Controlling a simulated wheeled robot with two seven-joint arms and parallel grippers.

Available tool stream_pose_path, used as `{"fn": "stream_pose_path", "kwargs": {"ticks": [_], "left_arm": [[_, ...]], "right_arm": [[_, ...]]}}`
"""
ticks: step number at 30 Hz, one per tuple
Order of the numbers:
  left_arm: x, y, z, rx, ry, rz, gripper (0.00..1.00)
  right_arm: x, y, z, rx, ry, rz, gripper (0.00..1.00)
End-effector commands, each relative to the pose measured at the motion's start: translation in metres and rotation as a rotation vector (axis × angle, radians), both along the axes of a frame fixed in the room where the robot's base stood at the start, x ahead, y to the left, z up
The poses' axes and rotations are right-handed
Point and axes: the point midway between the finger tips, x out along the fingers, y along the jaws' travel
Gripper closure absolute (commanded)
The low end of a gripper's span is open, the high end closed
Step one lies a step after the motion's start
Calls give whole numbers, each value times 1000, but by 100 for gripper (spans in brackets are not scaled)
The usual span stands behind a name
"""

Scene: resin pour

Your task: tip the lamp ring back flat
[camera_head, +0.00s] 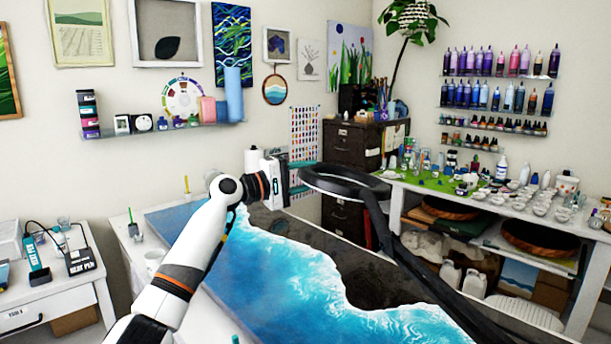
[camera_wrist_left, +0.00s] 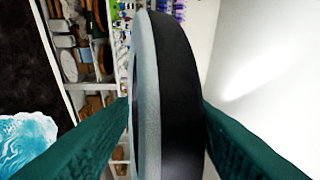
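The lamp ring (camera_head: 345,194) is a dark hoop with a pale inner band, held up over the far part of the painted panel by a dark lamp arm (camera_head: 425,262). It looks close to level in the head view; I cannot tell a small tilt. My left gripper (camera_head: 302,177) is at the ring's left edge, one teal finger above the rim and one below. In the left wrist view the ring (camera_wrist_left: 180,90) stands edge-on between both teal fingers, whose tips meet its sides.
The blue and white wave panel (camera_head: 290,270) lies below the ring and my left arm. A dark filing cabinet (camera_head: 345,146) stands behind. A bench with a green mat (camera_head: 425,181), cups and bottles is at right. A heat-pen table (camera_head: 75,290) is at left.

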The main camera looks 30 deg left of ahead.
Motion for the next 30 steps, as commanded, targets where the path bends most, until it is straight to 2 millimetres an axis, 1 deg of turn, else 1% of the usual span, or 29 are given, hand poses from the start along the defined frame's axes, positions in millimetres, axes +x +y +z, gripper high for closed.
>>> {"fn": "stream_pose_path", "kwargs": {"ticks": [1,6,7,8,14,17,20,26,30], "left_arm": [[0,0,0,0,0,0,65],[0,0,0,0,0,0,93],[0,0,0,0,0,0,98],[0,0,0,0,0,0,100],[0,0,-1,-3,3,0,100],[1,1,-4,-13,14,0,100],[2,2,-12,-36,39,-1,100],[6,5,-41,-116,130,0,100],[6,5,-66,-187,209,-2,100]], "right_arm": [[-1,0,0,0,1,0,64],[-3,0,0,-1,4,0,64],[-3,0,0,-1,4,0,64],[-4,0,0,0,5,0,64],[-4,0,0,0,5,0,64],[-4,0,1,0,6,0,64],[-4,0,2,0,6,0,64],[-4,0,7,0,6,1,64],[-5,0,12,1,6,1,64]]}}
